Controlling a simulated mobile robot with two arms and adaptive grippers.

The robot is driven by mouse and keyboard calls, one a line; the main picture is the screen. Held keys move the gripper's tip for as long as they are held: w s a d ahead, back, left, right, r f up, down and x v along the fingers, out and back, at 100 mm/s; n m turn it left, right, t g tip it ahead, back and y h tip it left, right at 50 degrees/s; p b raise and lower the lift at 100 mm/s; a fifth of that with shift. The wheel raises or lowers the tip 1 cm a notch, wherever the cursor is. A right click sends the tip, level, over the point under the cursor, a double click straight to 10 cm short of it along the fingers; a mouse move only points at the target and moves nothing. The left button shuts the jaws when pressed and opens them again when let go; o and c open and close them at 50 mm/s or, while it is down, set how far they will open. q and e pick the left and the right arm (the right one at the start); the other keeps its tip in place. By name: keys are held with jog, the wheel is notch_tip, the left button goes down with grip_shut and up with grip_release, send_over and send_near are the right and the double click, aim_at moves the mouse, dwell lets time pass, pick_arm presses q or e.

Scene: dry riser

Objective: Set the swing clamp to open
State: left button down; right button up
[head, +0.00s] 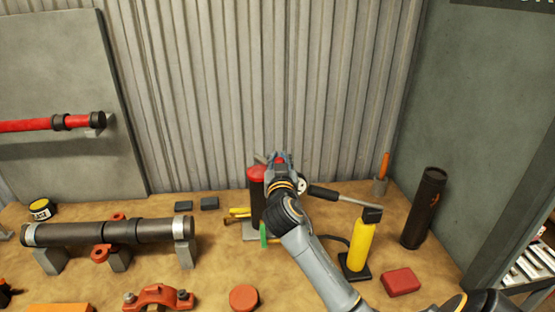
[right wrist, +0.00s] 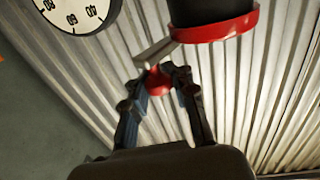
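The swing clamp seems to be the part with a flat metal lever (right wrist: 155,50) and a red knob (right wrist: 157,82) in the right wrist view; its pose is hard to read. My right gripper (head: 279,158) is at the upright black cylinder with a red top (head: 256,174), in the middle of the head view. In the right wrist view my right gripper's fingers (right wrist: 163,80) lie on both sides of the red knob and appear closed on it. The fingers hide part of the knob. My left gripper is not in view.
A yellow cylinder (head: 359,245) on a black base and a dark tube (head: 426,207) stand right of my arm. A dark pipe (head: 80,233) rests on supports at left. A red block (head: 402,281) and an orange disc (head: 243,298) lie in front. Corrugated wall (head: 270,80) stands behind.

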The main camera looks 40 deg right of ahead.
jog(key=o, duration=0.4)
jog(key=shift+s+d+f, duration=0.15)
jog(key=shift+d+f, duration=0.05)
jog(key=shift+f, duration=0.1)
jog(key=shift+o, duration=0.3)
jog(key=shift+s+d+r, duration=0.15)
jog(key=shift+s, duration=0.05)
jog(key=shift+w, duration=0.1)
jog(key=shift+a, duration=0.35)
jog(key=v, duration=1.1)
jog(key=shift+s, duration=0.45)
